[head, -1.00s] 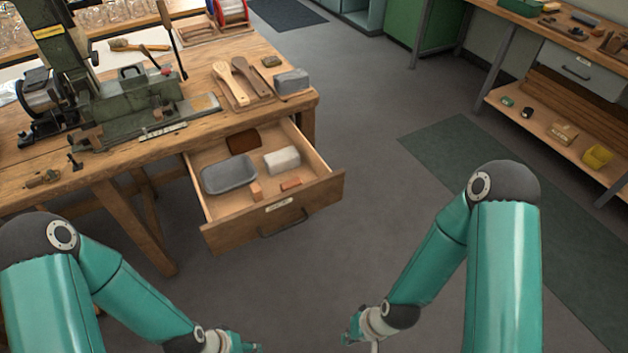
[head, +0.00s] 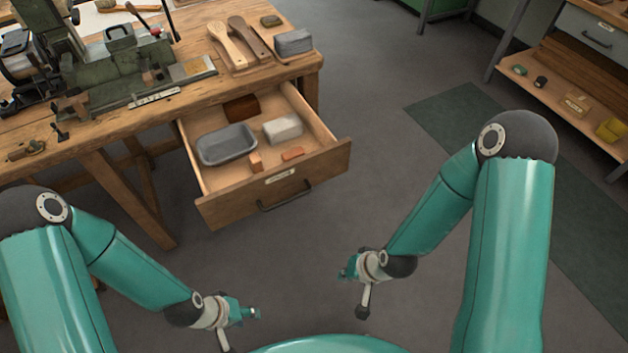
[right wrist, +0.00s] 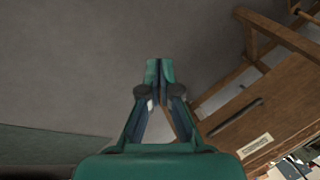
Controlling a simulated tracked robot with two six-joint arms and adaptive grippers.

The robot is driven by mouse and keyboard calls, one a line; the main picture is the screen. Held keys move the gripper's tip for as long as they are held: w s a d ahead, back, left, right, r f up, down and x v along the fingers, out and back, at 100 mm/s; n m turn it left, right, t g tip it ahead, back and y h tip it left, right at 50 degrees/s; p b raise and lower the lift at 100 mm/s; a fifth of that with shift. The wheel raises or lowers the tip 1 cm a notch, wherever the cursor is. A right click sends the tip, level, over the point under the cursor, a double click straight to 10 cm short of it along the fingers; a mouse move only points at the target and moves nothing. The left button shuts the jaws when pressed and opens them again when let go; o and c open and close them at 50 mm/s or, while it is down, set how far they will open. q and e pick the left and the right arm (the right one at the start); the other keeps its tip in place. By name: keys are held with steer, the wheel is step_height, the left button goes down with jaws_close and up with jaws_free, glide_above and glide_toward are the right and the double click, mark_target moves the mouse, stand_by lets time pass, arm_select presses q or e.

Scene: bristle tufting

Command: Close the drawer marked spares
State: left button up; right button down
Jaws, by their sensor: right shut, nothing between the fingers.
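The wooden drawer (head: 327,164) under the workbench is pulled well open in the head view. It has a dark bar handle (head: 285,197) and a small pale label (head: 280,177), whose writing is too small to read. The drawer front also shows at the lower right of the right wrist view (right wrist: 228,139). My right gripper (head: 344,273) is shut and empty, in front of the drawer and apart from it; its closed fingers (right wrist: 160,70) show in the right wrist view. My left gripper (head: 254,313) is also apart from the drawer; its jaw state is unclear.
The drawer holds a grey tray (head: 227,147), a pale block (head: 283,128), a dark brown block (head: 241,108) and two small orange-brown pieces. The workbench (head: 120,130) carries a machine and brushes. Another bench with a grey drawer (head: 597,35) stands at right. Floor before the drawer is clear.

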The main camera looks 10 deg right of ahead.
mark_target(309, 166)
steer(key=w+d+f+m+t+b, duration=0.1)
steer(key=w+m+t+b, duration=0.5)
steer(key=w+b, duration=0.9)
step_height(309, 166, up, 7)
steer(key=m+t+y+b, duration=0.2)
steer(key=m+t+b, duration=0.45)
steer(key=b, duration=0.95)
steer(key=shift+n+t, duration=0.85)
steer(key=shift+t, duration=0.1)
steer(key=x, duration=1.1)
steer(key=shift+w+d+r+p, duration=0.15)
steer(key=shift+w+d+p, duration=0.1)
steer(key=shift+p, duration=0.1)
arm_select(q)
step_height(309, 166, down, 33)
arm_select(e)
steer(key=shift+w+a, duration=0.25)
steer(key=shift+w, duration=0.45)
steer(key=shift+a, duration=0.15)
